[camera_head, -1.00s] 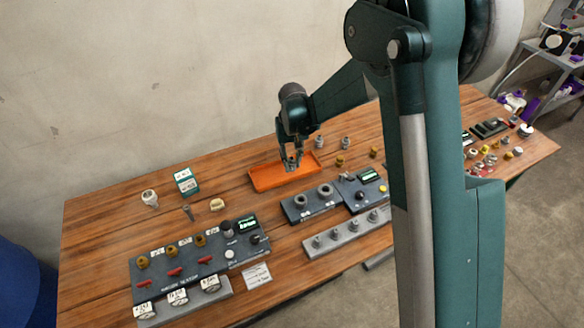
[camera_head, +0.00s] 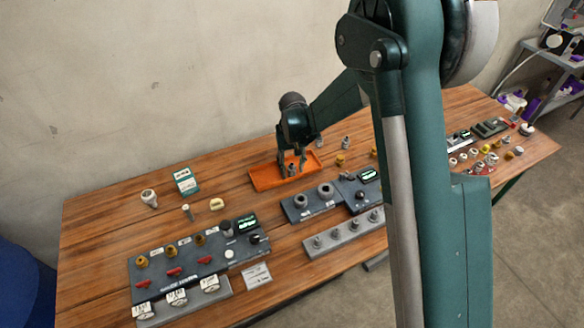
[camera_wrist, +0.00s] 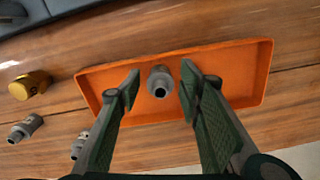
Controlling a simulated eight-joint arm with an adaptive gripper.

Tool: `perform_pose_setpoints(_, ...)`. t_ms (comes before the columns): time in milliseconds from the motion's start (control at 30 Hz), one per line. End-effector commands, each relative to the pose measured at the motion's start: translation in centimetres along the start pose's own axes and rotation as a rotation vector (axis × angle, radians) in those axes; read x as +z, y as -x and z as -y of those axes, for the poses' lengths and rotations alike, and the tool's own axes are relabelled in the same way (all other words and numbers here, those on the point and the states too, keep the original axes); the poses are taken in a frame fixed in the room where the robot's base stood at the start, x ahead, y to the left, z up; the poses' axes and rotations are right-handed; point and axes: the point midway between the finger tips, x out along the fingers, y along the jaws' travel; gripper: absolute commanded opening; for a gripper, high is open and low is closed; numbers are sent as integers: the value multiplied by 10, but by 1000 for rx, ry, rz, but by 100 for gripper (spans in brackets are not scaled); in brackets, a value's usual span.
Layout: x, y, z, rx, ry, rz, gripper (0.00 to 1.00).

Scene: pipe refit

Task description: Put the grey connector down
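The grey connector (camera_head: 291,171) stands in the orange tray (camera_head: 262,184). In the wrist view the connector (camera_wrist: 160,80) shows its open round end, with orange tray floor around it. My gripper (camera_head: 292,167) is over the tray with its fingers spread, one on each side of the connector. In the wrist view my gripper (camera_wrist: 159,86) shows a gap between each finger and the connector. The connector's underside is hidden, but it appears to rest on the tray floor (camera_wrist: 230,80).
Grey fittings and a yellow fitting (camera_wrist: 30,85) lie beside the tray. A dark block with two round fittings (camera_head: 308,203) is in front of it. A control panel with red levers (camera_head: 195,262) is at the front left.

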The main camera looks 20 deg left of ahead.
Motion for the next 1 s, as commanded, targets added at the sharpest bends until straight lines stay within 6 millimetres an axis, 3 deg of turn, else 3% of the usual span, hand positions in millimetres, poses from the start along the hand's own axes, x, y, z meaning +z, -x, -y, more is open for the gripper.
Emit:
perform_pose_setpoints(567, 0, 11, 0, 0, 0, 0, 35)
perform_pose_setpoints(1000, 0, 74, 0, 0, 0, 0, 35)
